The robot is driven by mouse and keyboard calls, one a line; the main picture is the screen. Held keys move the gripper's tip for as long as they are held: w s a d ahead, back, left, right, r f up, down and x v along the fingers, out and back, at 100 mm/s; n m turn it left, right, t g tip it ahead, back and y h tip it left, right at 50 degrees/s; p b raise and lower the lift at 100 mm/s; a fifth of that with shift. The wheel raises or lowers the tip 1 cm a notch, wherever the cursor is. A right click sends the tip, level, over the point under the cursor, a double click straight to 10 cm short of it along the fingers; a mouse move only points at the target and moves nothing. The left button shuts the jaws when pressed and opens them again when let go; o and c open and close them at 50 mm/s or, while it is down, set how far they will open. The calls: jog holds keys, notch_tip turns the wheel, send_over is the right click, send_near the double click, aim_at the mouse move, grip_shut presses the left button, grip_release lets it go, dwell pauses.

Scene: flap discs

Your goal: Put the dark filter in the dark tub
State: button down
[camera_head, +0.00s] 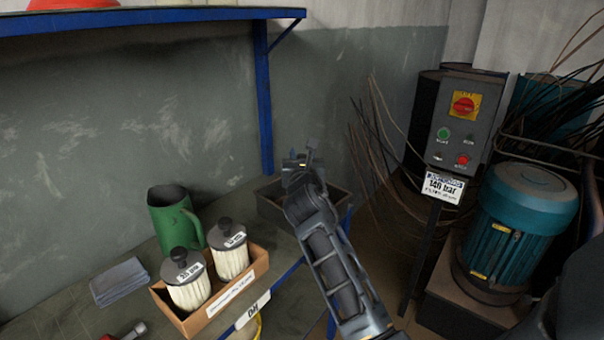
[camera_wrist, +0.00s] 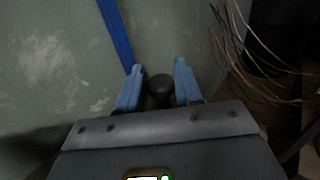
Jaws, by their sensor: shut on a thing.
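My gripper (camera_head: 302,160) is raised above the far right end of the bench. In the wrist view its two blue fingers (camera_wrist: 158,88) are shut on a dark round knob, the visible part of the dark filter (camera_wrist: 160,86). The rest of the filter is hidden behind the gripper body and arm. The dark tub (camera_head: 268,207) is a low open box on the bench's far right corner, below my gripper and partly covered by my arm. I cannot tell whether the filter is directly over it.
A cardboard box (camera_head: 237,301) holds two pale pleated filters with black caps. A green jug (camera_head: 172,220) and a folded grey cloth (camera_head: 119,281) are at left. A blue shelf post (camera_head: 263,100) stands behind. A control box (camera_head: 465,125), wires and a teal motor (camera_head: 515,225) are at right.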

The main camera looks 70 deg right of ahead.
jog(key=shift+f+b, duration=0.6)
jog(key=shift+f, duration=1.25)
jog(key=c, duration=0.8)
grip_release()
jog(key=shift+f, duration=0.1)
jog(key=shift+o, duration=0.2)
jog(key=shift+a, duration=0.15)
jog(key=v, duration=1.1)
jog(key=shift+s+a, duration=0.3)
jog(key=shift+a, duration=0.1)
